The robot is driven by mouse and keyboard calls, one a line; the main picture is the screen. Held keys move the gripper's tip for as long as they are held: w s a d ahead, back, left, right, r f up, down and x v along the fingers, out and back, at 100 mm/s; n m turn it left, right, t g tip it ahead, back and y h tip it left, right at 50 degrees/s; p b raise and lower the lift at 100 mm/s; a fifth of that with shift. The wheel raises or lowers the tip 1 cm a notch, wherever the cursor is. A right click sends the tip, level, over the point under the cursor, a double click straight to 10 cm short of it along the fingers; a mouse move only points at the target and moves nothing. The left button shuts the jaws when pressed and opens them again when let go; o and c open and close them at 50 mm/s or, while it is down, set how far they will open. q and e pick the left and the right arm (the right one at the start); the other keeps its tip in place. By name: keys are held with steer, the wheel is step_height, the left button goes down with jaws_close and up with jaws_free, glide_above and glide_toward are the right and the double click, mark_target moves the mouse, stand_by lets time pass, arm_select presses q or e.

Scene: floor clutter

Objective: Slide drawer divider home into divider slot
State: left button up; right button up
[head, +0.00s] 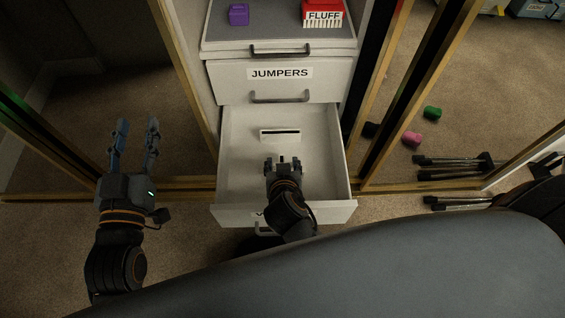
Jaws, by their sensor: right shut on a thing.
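The open drawer (235,170) is pulled out below the drawer labelled JUMPERS. The divider slot (280,131) shows as a pale block with a dark slit across it, inside the drawer. My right gripper (283,161) is over the drawer, just in front of the slot in the picture. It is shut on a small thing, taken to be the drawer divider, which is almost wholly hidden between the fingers. I cannot tell whether the divider touches the slot. My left gripper (135,125) is open and empty, left of the drawer.
The closed JUMPERS drawer (235,80) is above. A purple block (238,15) and a red FLUFF box (322,12) sit on top. Wooden frame posts (183,75) flank the cabinet. Green (432,112) and pink (411,138) pieces lie on the carpet at right.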

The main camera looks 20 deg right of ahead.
arm_select(q)
steer(key=shift+s+a+f+g+y, duration=0.15)
steer(key=shift+f+g+y, duration=0.25)
steer(key=shift+f+g, duration=0.5)
stand_by(0.5)
steer(key=shift+f+p, duration=0.3)
steer(key=shift+f, duration=0.1)
steer(key=shift+a+f, duration=0.1)
steer(key=shift+f, duration=0.1)
steer(key=shift+s+a+f, duration=0.1)
steer(key=shift+f, duration=0.2)
steer(key=shift+s+a+f+g+y+p, duration=0.1)
steer(key=shift+f+g+y+p, duration=0.05)
steer(key=shift+f+g, duration=0.25)
steer(key=shift+s+a+f+g+y+p, duration=0.1)
steer(key=shift+f+g+y+p, duration=0.05)
steer(key=shift+f+g, duration=0.2)
